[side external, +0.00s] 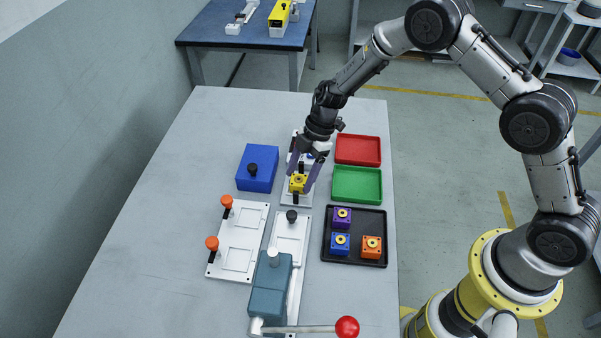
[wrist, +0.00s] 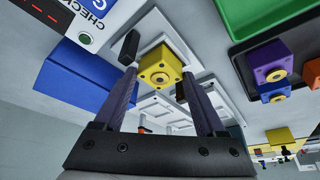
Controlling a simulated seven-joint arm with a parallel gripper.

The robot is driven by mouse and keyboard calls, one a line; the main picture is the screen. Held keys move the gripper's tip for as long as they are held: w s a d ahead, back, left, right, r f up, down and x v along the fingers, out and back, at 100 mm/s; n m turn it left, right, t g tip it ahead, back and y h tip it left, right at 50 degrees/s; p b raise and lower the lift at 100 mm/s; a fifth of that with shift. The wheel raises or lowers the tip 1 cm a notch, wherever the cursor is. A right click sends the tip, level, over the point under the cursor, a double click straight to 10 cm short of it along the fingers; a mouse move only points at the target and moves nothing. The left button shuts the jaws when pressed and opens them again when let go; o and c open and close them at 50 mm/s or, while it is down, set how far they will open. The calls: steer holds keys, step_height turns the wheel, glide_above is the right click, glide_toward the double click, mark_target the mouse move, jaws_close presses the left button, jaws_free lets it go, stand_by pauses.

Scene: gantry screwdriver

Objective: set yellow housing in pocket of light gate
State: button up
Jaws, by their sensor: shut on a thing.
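The yellow housing (side external: 298,184) is a small block with a round hole on its face. My gripper (side external: 303,178) is shut on it, with one finger on each side; the wrist view also shows the housing (wrist: 160,68) between the fingertips. The light gate (side external: 302,202) is a pale plate with dark posts, and it also shows in the wrist view (wrist: 185,58). The housing is at the gate's plate between the two posts. The pocket is hidden behind the housing, and I cannot tell whether the housing is seated or slightly above it.
Red (side external: 358,150) and green (side external: 357,184) trays lie to the right. A black tray (side external: 366,260) holds purple, blue and orange housings. A white fixture (side external: 239,238) and a lever press (side external: 271,290) stand nearer.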

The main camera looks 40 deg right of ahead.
mark_target(301, 178)
steer(key=o, duration=1.4)
steer(key=shift+o, duration=0.2)
steer(key=shift+r, duration=0.1)
steer(key=shift+r, duration=3.9)
